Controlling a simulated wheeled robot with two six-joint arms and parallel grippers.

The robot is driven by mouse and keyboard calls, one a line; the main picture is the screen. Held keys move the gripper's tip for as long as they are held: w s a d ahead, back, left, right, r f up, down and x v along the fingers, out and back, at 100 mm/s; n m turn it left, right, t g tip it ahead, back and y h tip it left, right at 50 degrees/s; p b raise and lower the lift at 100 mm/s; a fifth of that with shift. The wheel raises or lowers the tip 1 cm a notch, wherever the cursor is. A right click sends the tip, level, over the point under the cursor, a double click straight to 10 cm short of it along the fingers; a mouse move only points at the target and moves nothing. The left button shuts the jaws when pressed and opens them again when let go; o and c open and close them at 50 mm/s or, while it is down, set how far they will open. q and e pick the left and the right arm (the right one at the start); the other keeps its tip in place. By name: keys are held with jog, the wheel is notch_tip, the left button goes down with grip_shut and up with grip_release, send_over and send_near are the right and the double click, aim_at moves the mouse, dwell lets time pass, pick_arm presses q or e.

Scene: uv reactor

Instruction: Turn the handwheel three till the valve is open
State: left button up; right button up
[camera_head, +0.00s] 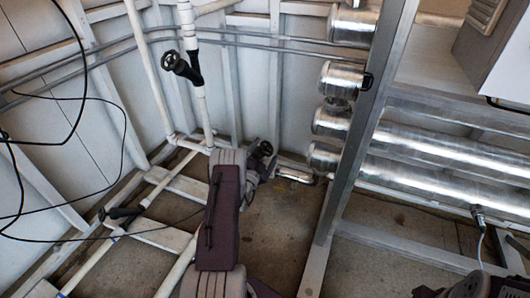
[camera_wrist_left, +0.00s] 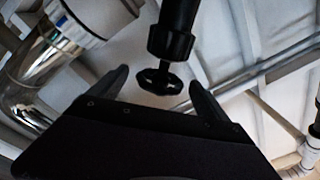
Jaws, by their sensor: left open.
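My left gripper (camera_head: 262,165) is open at the foot of the wall, beside a black handwheel (camera_head: 265,148) at the low pipes. In the left wrist view, the open fingers of my left gripper (camera_wrist_left: 158,88) show on either side of that handwheel (camera_wrist_left: 160,82). The wheel hangs on a thick black valve stem (camera_wrist_left: 174,32). I cannot tell whether the fingers touch it. Two other black handwheels show: one on the upright white pipe (camera_head: 174,62) and one low at the left (camera_head: 103,214). I see no number on any. Dark parts at the bottom right edge may be my right gripper, unclear.
Shiny metal cylinders (camera_head: 430,150) and a grey metal frame (camera_head: 362,130) stand close on the right. White pipes (camera_head: 178,265) run along the floor at the left. Black cables (camera_head: 122,125) hang at the left. Bare floor (camera_head: 275,235) lies between the pipes and the frame.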

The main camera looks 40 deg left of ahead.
pick_arm(q)
jog(key=p+v, duration=0.4)
jog(key=v, duration=0.4)
jog(key=shift+s+p, duration=0.4)
jog(key=shift+d, duration=0.1)
